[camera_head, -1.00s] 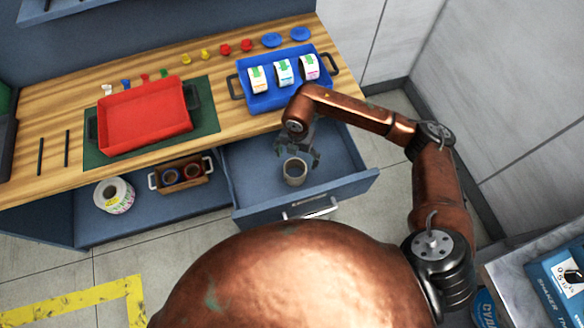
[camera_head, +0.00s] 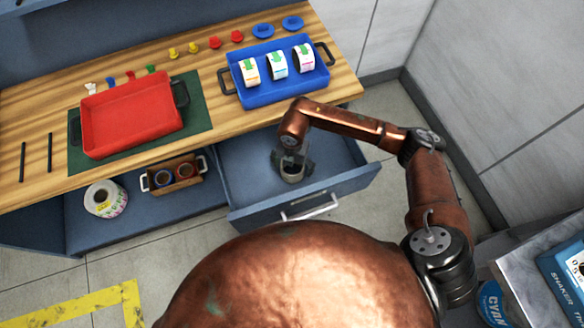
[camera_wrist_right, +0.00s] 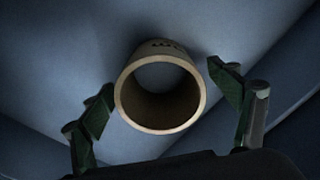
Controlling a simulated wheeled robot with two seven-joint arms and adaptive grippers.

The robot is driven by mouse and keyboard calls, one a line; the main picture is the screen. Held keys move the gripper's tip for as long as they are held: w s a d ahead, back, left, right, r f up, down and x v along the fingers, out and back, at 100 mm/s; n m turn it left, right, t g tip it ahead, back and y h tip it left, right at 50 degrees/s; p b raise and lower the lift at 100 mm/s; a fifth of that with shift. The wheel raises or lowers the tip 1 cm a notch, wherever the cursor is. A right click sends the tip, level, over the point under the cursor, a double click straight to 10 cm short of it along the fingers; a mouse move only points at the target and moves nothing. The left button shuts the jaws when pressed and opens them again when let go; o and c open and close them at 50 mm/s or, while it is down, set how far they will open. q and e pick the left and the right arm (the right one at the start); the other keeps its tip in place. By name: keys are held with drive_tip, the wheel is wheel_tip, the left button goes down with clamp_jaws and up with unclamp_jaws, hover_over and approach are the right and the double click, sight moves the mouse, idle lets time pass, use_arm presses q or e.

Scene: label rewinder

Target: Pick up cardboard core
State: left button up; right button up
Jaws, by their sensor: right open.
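The cardboard core (camera_head: 292,175) stands inside the open drawer (camera_head: 242,196), partly covered by my right gripper (camera_head: 292,168) in the head view. In the right wrist view the core (camera_wrist_right: 160,122) is a tan ring with dark marks on its side, seen nearly end-on. My right gripper (camera_wrist_right: 160,108) is open there, with one finger on each side of the core. Gaps show between the fingers and the core. My left gripper is in neither view.
A red tray (camera_head: 135,115) lies on a green mat, and a blue tray (camera_head: 285,93) holds several label rolls. A small wooden box (camera_head: 150,180) and a label roll (camera_head: 106,198) are on the shelf left of the drawer. Drawer walls surround the core.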

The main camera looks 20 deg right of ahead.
drive_tip(key=shift+r, duration=0.1)
drive_tip(key=shift+c, duration=0.4)
drive_tip(key=c, duration=1.2)
